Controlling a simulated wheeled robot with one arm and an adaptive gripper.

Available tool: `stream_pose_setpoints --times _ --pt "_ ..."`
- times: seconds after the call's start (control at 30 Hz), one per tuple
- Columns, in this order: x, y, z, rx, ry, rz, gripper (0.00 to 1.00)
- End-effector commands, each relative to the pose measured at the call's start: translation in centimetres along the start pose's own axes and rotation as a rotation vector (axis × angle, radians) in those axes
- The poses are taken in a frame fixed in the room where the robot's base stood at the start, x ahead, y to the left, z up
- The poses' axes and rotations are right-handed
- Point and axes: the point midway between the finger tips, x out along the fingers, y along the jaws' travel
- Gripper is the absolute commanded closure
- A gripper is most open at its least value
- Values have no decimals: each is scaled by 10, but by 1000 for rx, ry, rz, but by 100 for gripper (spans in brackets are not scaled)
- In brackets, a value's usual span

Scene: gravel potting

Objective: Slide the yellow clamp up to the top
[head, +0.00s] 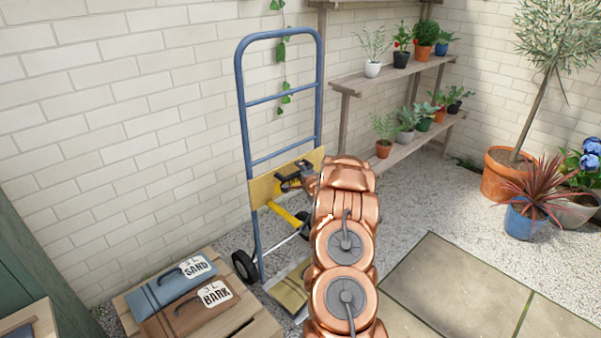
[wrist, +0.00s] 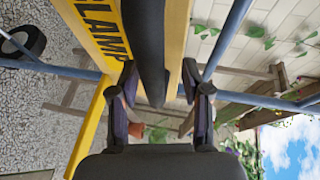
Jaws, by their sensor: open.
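The yellow clamp (head: 262,190) is a flat plate across the uprights of the blue hand truck (head: 243,115), below its middle crossbars. In the wrist view the clamp (wrist: 95,30) shows the lettering "CLAMP" and a thick black handle (wrist: 150,45). My gripper (head: 297,180) is in front of the clamp, at its handle. In the wrist view my gripper (wrist: 160,98) is open, with one finger on each side of the handle's near end. Whether a finger touches the handle I cannot tell. My copper-coloured arm hides the right lower part of the truck.
A sack (head: 290,292) lies at the truck's foot. Left of it, a blue sand bag (head: 172,285) and a brown bark bag (head: 187,312) lie on a wooden crate. A brick wall stands behind the truck. Plant shelves (head: 390,75) stand to the right.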

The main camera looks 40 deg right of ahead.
Motion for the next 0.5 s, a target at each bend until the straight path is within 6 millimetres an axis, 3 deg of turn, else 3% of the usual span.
stream_pose_setpoints --times 0.27,0.5 --pt "-3 1 0 0 0 3 52" --pt "-25 1 0 2 0 4 52"
